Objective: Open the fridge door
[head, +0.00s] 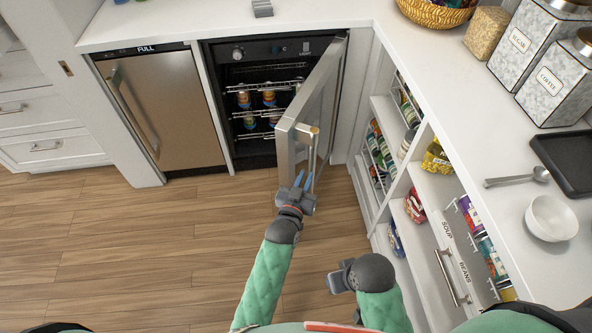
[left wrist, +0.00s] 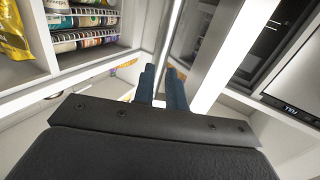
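A closed steel appliance (head: 166,108) marked FULL stands left of the fridge. Open shelves with cans and bags (head: 408,180) run along the right, under a white counter (head: 450,90). Several cans (head: 268,97) sit inside the fridge. The wooden floor (head: 130,240) at the left is clear.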

